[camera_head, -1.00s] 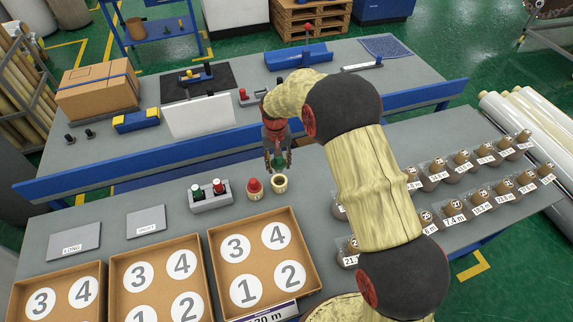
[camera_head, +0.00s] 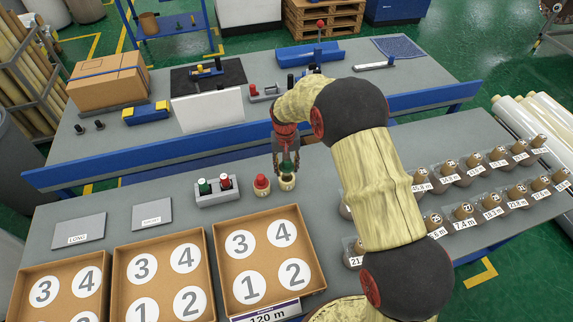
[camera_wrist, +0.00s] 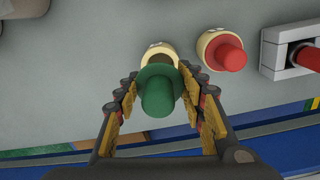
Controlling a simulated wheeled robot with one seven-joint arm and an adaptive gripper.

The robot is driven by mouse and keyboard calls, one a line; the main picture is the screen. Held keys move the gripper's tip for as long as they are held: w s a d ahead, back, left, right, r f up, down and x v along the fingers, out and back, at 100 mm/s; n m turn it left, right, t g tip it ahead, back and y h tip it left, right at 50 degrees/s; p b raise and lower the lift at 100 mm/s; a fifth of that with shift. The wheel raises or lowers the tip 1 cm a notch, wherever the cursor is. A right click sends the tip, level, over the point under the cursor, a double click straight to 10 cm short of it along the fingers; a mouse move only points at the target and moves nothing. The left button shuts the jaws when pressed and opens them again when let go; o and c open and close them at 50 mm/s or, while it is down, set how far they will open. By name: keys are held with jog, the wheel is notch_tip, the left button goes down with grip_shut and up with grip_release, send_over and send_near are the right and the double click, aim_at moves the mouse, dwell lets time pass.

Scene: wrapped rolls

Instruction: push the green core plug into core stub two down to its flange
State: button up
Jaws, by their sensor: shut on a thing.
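The green core plug (camera_wrist: 158,98) is held between the fingers of my gripper (camera_wrist: 160,84), which is shut on it. In the head view the plug (camera_head: 288,167) is at the mouth of a cream core stub (camera_head: 288,184). In the wrist view the stub (camera_wrist: 154,52) shows behind the plug's flange, with part of its dark opening visible. I cannot tell how far the tip is inside. My gripper (camera_head: 286,163) is directly above this stub. The stub's number is not readable.
A second stub with a red plug (camera_head: 262,182) stands close to the left. Left of it, a grey holder (camera_head: 217,196) carries a green and a red plug. Cardboard trays (camera_head: 268,213) lie in front. Bagged rolls (camera_head: 463,212) stand to the right.

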aim_at(287, 173)
jog(key=shift+f+b, duration=0.3)
jog(key=shift+f, duration=0.6)
jog(key=shift+f+b, duration=0.35)
jog(key=shift+f, duration=0.7)
dwell(1.2)
jog(key=o, duration=1.1)
jog(key=shift+o, duration=0.2)
notch_tip(287, 173, up, 12)
jog(key=shift+a, duration=0.15)
